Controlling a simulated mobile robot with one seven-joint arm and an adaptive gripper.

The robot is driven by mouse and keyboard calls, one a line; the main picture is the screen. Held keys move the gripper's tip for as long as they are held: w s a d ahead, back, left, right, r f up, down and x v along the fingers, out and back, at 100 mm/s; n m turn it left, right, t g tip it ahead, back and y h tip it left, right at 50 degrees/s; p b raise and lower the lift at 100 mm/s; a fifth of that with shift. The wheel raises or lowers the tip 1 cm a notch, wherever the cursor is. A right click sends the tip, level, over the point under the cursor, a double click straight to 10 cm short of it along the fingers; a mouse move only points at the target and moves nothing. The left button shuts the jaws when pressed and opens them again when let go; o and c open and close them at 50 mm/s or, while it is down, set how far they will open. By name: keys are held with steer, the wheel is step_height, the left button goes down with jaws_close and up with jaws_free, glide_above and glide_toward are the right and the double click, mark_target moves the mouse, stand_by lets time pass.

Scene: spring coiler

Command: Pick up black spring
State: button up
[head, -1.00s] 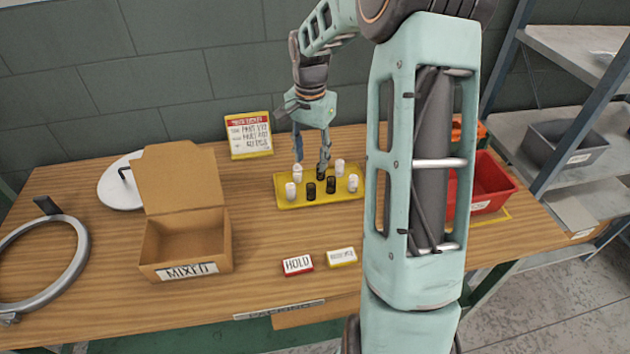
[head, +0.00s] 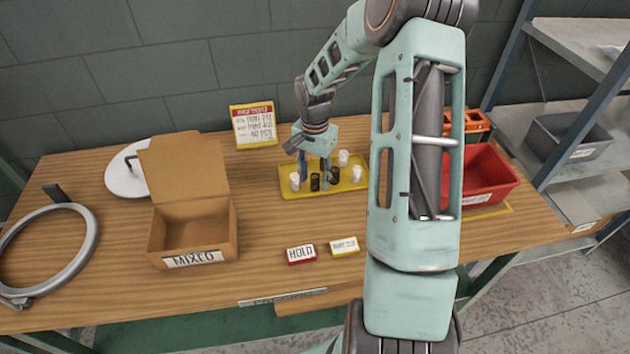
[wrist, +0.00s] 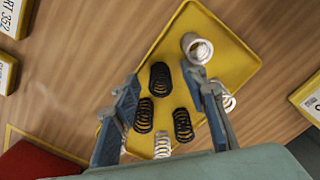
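The yellow tray (head: 291,193) lies on the workbench, with black and white springs standing on it. In the wrist view, three black springs show: an upper one (wrist: 160,78), a left one (wrist: 144,116) and a right one (wrist: 183,126). The head view shows a black spring (head: 315,182) at the tray's front. My gripper (head: 314,176) points down over the tray. Its fingers are apart in the wrist view (wrist: 160,80), with black springs seen between them and nothing visibly gripped. The gripper partly hides the back springs in the head view.
White springs stand close by, one at the tray's upper part (wrist: 197,48) and one at its right (head: 356,174). An open cardboard box marked MIXED (head: 194,259) stands left. A red bin (head: 487,180) is right. HOLD (head: 300,254) and yellow-edged (head: 344,246) labels lie in front.

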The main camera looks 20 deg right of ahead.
jaws_close()
steer(key=shift+r, duration=0.2)
